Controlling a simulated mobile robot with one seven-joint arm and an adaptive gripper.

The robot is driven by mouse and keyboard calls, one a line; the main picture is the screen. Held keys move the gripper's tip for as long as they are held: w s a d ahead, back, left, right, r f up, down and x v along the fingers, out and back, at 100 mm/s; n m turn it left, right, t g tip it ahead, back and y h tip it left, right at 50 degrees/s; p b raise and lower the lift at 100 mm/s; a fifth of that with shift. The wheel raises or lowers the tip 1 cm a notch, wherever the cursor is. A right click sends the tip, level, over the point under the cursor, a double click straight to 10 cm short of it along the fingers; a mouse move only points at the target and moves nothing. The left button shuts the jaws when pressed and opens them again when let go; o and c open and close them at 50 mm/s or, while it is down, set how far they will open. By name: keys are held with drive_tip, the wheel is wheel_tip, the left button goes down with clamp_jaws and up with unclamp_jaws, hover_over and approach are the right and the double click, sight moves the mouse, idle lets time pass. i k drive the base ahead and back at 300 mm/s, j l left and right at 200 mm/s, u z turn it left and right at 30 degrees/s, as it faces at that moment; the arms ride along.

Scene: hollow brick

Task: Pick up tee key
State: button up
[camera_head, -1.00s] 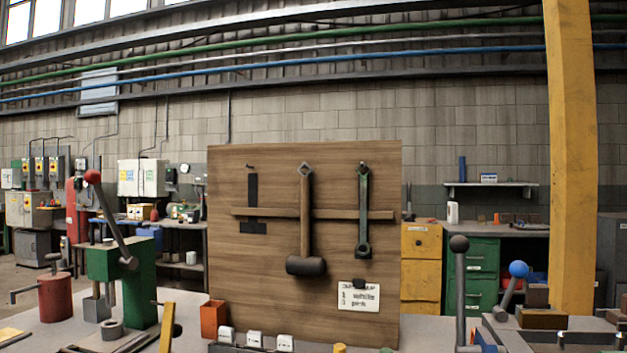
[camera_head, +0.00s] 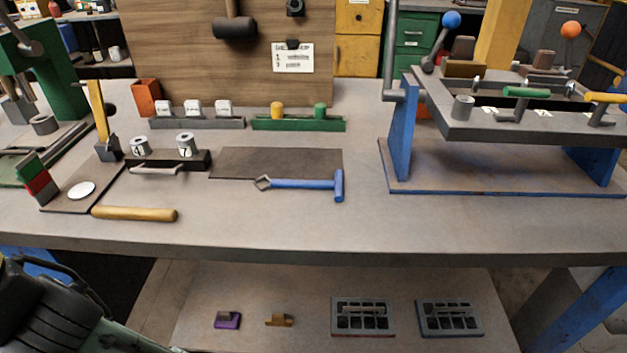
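A blue T-shaped tool (camera_head: 305,184), which looks like the tee key, lies flat on the workbench (camera_head: 300,228). Its crossbar is at the right and a grey diamond-shaped loop is at the left end. It lies along the front edge of a dark flat plate (camera_head: 270,160). Two other T-shaped handles, one green (camera_head: 525,92) and one yellow (camera_head: 605,97), sit on the raised metal frame at the right. Part of my dark arm shows at the lower left, but my gripper's fingertips are not visible.
A wooden-handled tool (camera_head: 135,214) lies left of the blue tool. A block with numbered cylinders (camera_head: 165,160) and racks (camera_head: 298,123) stand behind. The blue-legged frame (camera_head: 465,130) stands at the right. The bench front is clear. A lower shelf (camera_head: 270,285) holds two grey grids.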

sight(337, 184)
drive_tip(key=j+z, duration=0.1)
drive_tip(key=z, duration=0.35)
drive_tip(key=j+z, duration=0.1)
drive_tip(key=z, duration=0.35)
drive_tip(key=k+j+z, duration=0.1)
drive_tip(key=j+z, duration=0.15)
drive_tip(key=k+j+z, duration=0.25)
drive_tip(key=j, duration=0.15)
drive_tip(key=j+z, duration=0.3)
drive_tip(key=k+j, duration=0.3)
drive_tip(key=j, duration=0.2)
drive_tip(key=k+j+z, duration=0.1)
drive_tip(key=k+j, duration=0.2)
drive_tip(key=j, duration=0.2)
drive_tip(key=i+j, duration=0.2)
drive_tip(key=i, duration=0.25)
